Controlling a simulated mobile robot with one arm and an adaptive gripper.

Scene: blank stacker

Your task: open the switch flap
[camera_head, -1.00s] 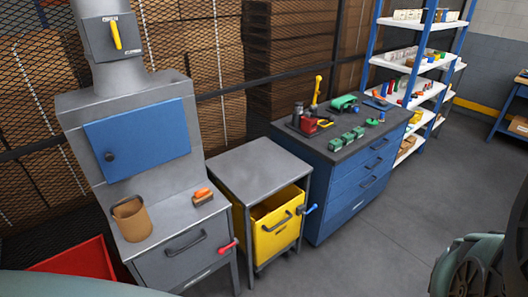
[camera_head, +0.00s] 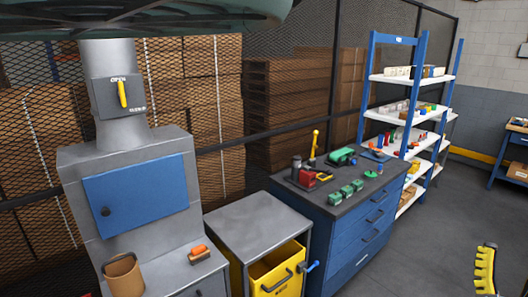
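A grey switch box (camera_head: 119,96) sits on the round duct above the grey machine. Its yellow lever (camera_head: 123,94) stands nearly upright, with the word OPEN above it and another label at lower right. Below, a blue flap (camera_head: 136,193) with a dark knob at its left lies flat and shut against the machine (camera_head: 75,165). A ridged yellow piece with dark edges (camera_head: 485,270) at lower right looks like a finger of my gripper. It is far from the box and the flap. The rest of the gripper is out of frame, so its opening cannot be seen.
A brown cup (camera_head: 125,277) and an orange-handled brush (camera_head: 199,254) stand on the machine's ledge. A grey table (camera_head: 258,222) holds a yellow bin (camera_head: 275,275) below. A blue workbench (camera_head: 350,230) carries tools. White shelves (camera_head: 395,147) stand behind.

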